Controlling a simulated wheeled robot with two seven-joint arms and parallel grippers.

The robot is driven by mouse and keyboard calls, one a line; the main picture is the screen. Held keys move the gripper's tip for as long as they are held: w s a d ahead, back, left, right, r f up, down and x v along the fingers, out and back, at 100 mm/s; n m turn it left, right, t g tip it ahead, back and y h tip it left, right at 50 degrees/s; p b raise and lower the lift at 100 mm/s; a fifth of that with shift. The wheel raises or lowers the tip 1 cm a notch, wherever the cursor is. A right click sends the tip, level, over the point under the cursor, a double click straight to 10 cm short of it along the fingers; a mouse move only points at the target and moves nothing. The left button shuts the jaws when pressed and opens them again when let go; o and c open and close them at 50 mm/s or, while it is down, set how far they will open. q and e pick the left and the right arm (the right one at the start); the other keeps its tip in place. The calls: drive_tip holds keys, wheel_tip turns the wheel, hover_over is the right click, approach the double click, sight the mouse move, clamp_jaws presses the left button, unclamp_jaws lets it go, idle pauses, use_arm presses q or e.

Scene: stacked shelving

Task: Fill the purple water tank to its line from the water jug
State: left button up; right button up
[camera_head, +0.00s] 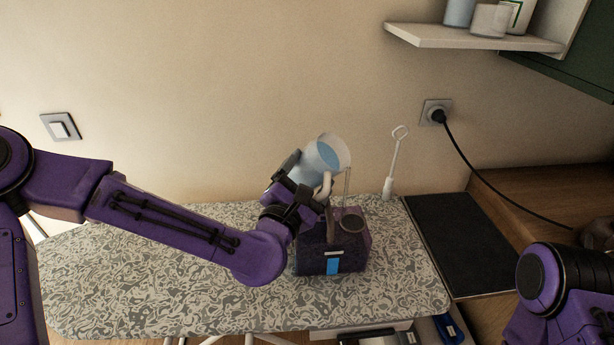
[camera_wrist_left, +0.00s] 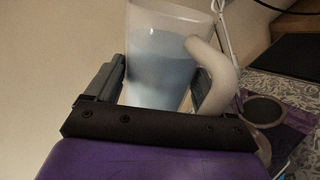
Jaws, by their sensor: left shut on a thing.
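The water jug (camera_head: 322,158) is clear with bluish water in it. It is tilted to the right above the ironing board. My left gripper (camera_head: 308,187) is shut on the jug; in the left wrist view the jug (camera_wrist_left: 160,62) sits between the fingers (camera_wrist_left: 155,90), its pale curved handle to the right. The purple water tank (camera_head: 318,259) stands on the board below, with a blue strip on its front and a round opening on top at the right. A thin pale vertical line runs from near the jug's rim toward this opening; I cannot tell if it is water.
The patterned ironing board (camera_head: 150,280) is clear left of the tank. A white wand with a looped top (camera_head: 394,165) stands behind it. A dark mat (camera_head: 460,245) lies right. A black cable hangs from the wall socket (camera_head: 436,112). My right arm shows at lower right, its gripper out of view.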

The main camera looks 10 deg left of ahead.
use_arm(q)
drive_tip(key=shift+f, duration=0.1)
drive_tip(key=shift+m+b, duration=0.4)
drive_tip(key=shift+m, duration=0.3)
